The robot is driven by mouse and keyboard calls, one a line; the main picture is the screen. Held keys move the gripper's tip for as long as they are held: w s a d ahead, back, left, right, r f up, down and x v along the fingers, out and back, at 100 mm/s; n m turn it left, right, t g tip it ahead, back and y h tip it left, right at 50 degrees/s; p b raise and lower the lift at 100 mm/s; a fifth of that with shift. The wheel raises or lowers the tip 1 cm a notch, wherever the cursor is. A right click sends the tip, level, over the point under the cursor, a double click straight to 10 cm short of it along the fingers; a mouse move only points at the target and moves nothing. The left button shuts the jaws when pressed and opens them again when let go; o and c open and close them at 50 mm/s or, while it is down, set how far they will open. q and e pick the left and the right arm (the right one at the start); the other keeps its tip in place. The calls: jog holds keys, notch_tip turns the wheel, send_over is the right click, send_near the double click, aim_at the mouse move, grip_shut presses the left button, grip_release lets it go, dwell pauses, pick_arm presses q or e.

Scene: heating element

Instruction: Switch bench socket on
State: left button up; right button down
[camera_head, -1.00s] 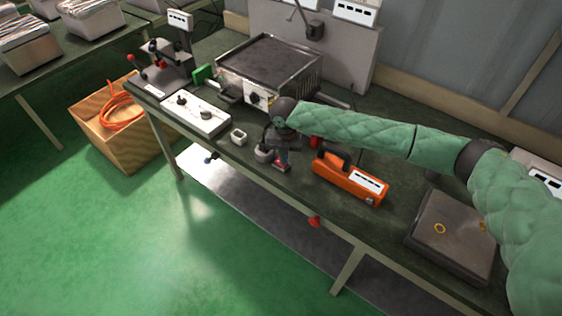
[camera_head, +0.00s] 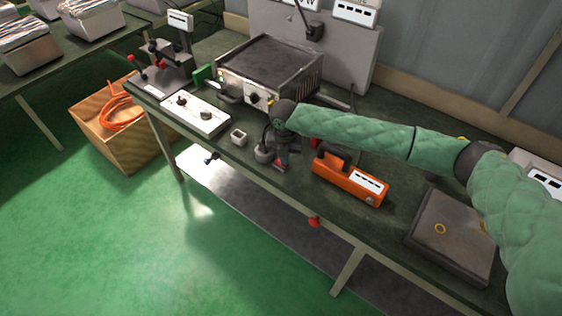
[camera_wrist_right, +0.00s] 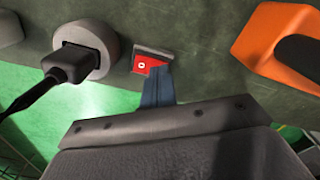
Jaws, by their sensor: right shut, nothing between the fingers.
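The bench socket (camera_wrist_right: 88,42) is a round grey outlet at the front edge of the bench, with a black plug (camera_wrist_right: 68,64) and cable in it. In the head view the socket (camera_head: 263,155) is left of my right gripper. Beside it is a small red switch (camera_wrist_right: 141,64) with a white mark and a grey frame; it also shows in the head view (camera_head: 279,169). My right gripper (camera_wrist_right: 156,74) is shut and empty, its blue-grey fingertips over the right part of the switch. Contact and the rocker's position cannot be told. My left gripper is out of view.
An orange device (camera_head: 349,180) with a black handle stands right of the gripper. A small pale cup (camera_head: 239,137) and a white control box (camera_head: 197,112) are to the left. A hot plate unit (camera_head: 268,70) stands behind. A dark plate (camera_head: 452,235) lies at right.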

jog(key=shift+r+p, duration=2.4)
jog(key=shift+r, duration=1)
